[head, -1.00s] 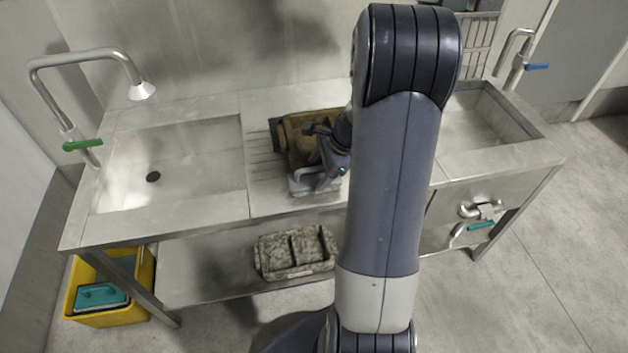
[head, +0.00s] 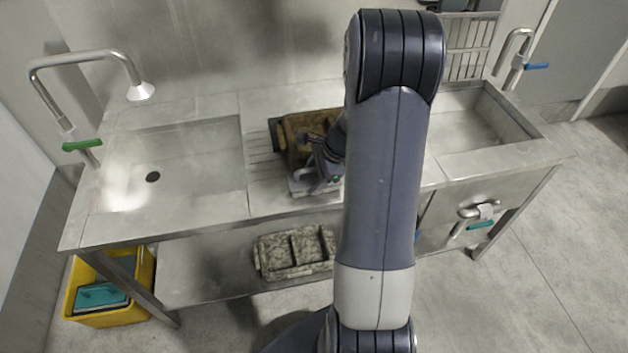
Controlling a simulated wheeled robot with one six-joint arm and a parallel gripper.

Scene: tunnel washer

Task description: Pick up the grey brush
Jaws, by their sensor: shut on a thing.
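The grey brush (head: 300,186) is on the steel drainboard between the two sinks, at the front edge of a brown tray (head: 297,122). My gripper (head: 316,180) comes down over the brush from the right and is shut on it. The jaws and my wrist hide part of the brush. I cannot tell whether the brush still touches the drainboard.
The left sink (head: 190,165) with a green-handled tap (head: 82,145) is empty. The right sink (head: 480,125) has a blue-handled tap. A mottled divided tray (head: 295,252) lies on the lower shelf.

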